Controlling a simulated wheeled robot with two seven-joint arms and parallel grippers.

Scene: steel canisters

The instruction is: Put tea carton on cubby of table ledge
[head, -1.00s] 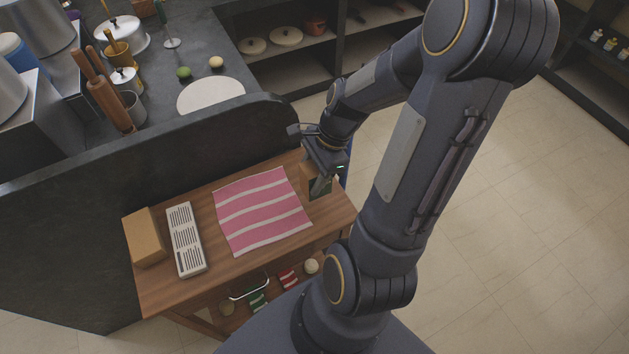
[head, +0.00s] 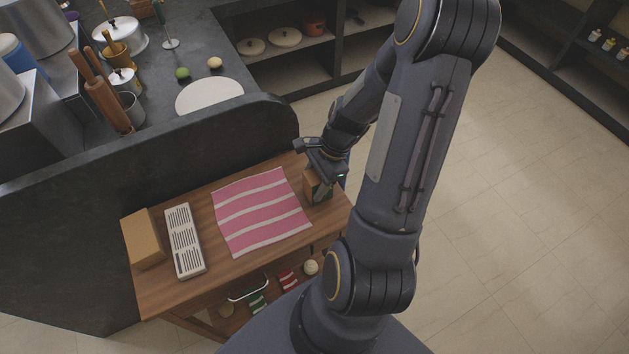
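A small brown and dark green box, likely the tea carton (head: 313,190), stands at the right end of the wooden table (head: 205,290), right of a striped cloth. My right gripper (head: 325,184) is right at the box and overlaps its top and right side. The gripper's fingers are partly hidden, so I cannot tell whether they are open or closed on it. The table's lower shelf shows below its front edge; no cubby can be made out clearly. My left gripper is not in view.
A pink and white striped cloth (head: 261,212), a white printed panel (head: 185,241) and a tan box (head: 143,239) lie on the table. A dark partition (head: 90,225) rises behind it. Small items, including a pale ball (head: 311,267), are on the lower shelf. Floor is clear at right.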

